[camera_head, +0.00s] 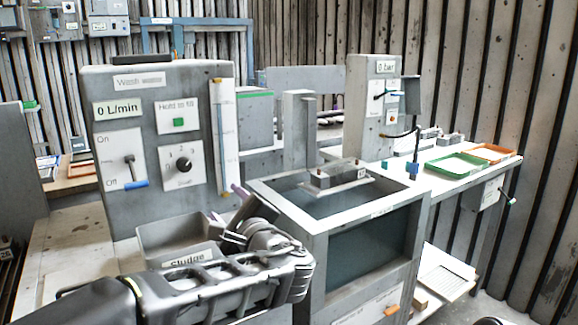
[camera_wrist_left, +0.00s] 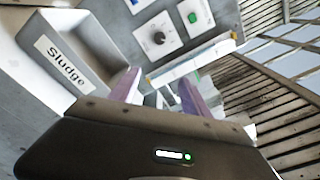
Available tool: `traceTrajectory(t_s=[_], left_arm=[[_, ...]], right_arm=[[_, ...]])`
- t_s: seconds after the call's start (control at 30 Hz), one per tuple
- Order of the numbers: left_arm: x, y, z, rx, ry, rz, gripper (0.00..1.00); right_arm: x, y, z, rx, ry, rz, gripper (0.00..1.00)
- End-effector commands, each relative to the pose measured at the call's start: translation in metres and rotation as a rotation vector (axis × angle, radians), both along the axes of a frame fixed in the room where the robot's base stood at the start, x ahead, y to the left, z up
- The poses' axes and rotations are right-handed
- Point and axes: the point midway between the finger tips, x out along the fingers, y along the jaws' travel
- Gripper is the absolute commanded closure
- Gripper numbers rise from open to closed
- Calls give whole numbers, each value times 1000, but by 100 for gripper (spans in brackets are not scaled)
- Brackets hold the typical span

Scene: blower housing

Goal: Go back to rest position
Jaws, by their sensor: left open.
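My left gripper (camera_head: 228,204) is in front of the wash panel, above and beside the grey bin labelled "Sludge" (camera_head: 160,240). In the left wrist view its two purple-tipped fingers (camera_wrist_left: 157,88) stand apart, and I see nothing held between them. The Sludge bin (camera_wrist_left: 62,45) is left of the fingers in that view and looks empty. My left arm comes in from the lower left and hides part of the bin's front. My right gripper is not in view.
The wash panel (camera_head: 160,100) with a lever, knob and green button stands close behind the gripper. An open grey tank (camera_head: 320,215) with a block on a bar across it is to the right. Green (camera_head: 457,166) and orange (camera_head: 492,153) trays lie on the far-right table.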

Motion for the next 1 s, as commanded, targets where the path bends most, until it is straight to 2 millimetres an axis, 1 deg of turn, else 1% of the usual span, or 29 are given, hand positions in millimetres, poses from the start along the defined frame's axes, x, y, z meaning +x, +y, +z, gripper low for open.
traceTrajectory(t_s=[0.03,0.13,0.27,0.3,0.37,0.4,0.47,0.5,0.53,0.67,0.7,0.77,0.8,0.83,0.87,0.9,0.93,0.97,1.0], left_arm=[[2,-2,-9,-27,18,-14,44],[5,-12,-25,-81,57,-52,44],[5,-27,-52,-165,119,-101,44],[4,-33,-64,-196,146,-120,44],[1,-43,-80,-248,185,-145,44],[-1,-51,-94,-282,216,-164,44],[-5,-63,-115,-338,265,-188,44],[-9,-71,-131,-381,299,-202,44],[-12,-77,-142,-412,326,-213,44],[-36,-107,-214,-609,488,-238,44],[-49,-116,-242,-693,551,-231,44],[-70,-130,-285,-836,646,-208,44],[-87,-138,-314,-943,707,-176,44],[-100,-144,-334,-1030,748,-144,44],[-114,-149,-355,-1121,788,-103,44],[-133,-154,-383,-1258,833,-29,44],[-148,-157,-404,-1370,858,45,44],[-163,-158,-424,-1486,872,130,44],[-181,-156,-449,-1639,867,264,44]], right_arm=[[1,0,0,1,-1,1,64],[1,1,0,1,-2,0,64],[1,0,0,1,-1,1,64],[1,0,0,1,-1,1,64],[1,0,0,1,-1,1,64],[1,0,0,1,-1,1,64],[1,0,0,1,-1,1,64],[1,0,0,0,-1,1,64],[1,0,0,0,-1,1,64],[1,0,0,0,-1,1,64],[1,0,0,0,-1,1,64],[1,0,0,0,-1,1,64],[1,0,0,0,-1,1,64],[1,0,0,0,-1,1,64],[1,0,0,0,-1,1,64],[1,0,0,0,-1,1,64],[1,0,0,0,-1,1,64],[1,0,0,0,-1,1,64],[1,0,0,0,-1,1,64]])
